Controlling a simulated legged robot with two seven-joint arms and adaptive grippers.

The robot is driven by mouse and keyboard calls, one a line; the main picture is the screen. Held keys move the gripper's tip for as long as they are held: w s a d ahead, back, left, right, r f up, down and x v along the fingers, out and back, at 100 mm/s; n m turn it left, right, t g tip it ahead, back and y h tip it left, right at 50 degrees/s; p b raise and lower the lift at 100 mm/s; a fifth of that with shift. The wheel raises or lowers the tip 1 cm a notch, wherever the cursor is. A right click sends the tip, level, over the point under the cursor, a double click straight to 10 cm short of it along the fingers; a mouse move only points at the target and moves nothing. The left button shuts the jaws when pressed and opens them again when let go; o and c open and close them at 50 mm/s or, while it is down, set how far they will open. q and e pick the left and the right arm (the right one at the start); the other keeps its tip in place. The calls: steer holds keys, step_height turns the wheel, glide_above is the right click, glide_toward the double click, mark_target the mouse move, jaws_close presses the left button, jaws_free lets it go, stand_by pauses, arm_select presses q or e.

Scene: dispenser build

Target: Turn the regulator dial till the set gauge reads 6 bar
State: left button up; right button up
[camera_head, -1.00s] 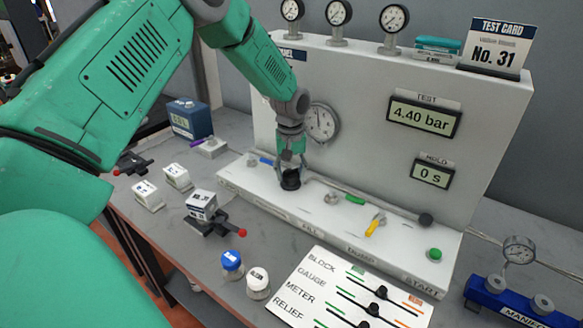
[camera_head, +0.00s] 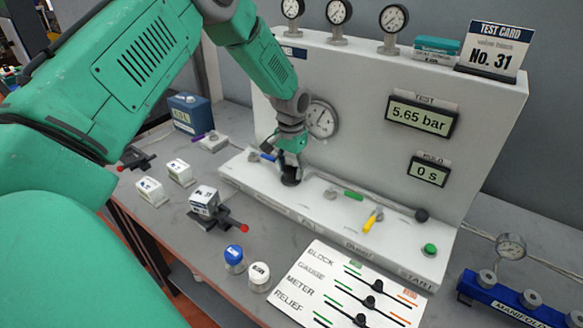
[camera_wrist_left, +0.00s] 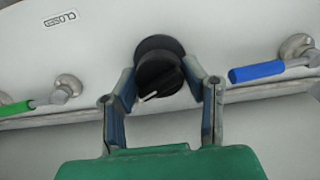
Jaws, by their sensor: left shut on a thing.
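The black regulator dial (camera_head: 290,177) stands on the ledge of the white test bench. My left gripper (camera_head: 289,168) is shut on it from above. The dial (camera_wrist_left: 159,72) also shows in the left wrist view, between the two fingers of the left gripper (camera_wrist_left: 161,84), with a white pointer line on its face. The round set gauge (camera_head: 321,119) is on the panel just behind the gripper; its dial face shows, but its reading is too small to tell. The TEST display (camera_head: 421,116) reads 5.65 bar. My right gripper is not in view.
A blue-handled valve (camera_wrist_left: 258,71) and a green-handled valve (camera_wrist_left: 15,108) flank the dial in the wrist view. A yellow lever (camera_head: 372,221) and green button (camera_head: 430,249) are farther right. The HOLD display (camera_head: 429,171) reads 0 s. A lettered board (camera_head: 345,290) lies in front.

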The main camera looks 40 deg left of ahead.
mark_target(291, 168)
arm_select(q)
steer(key=shift+w+a+r, duration=0.1)
steer(key=shift+w, duration=0.1)
stand_by(0.3)
steer(key=o, duration=0.9)
steer(key=shift+o, duration=1.1)
step_height(291, 168, up, 12)
steer(key=shift+f, duration=0.25)
steer(key=shift+a, duration=0.15)
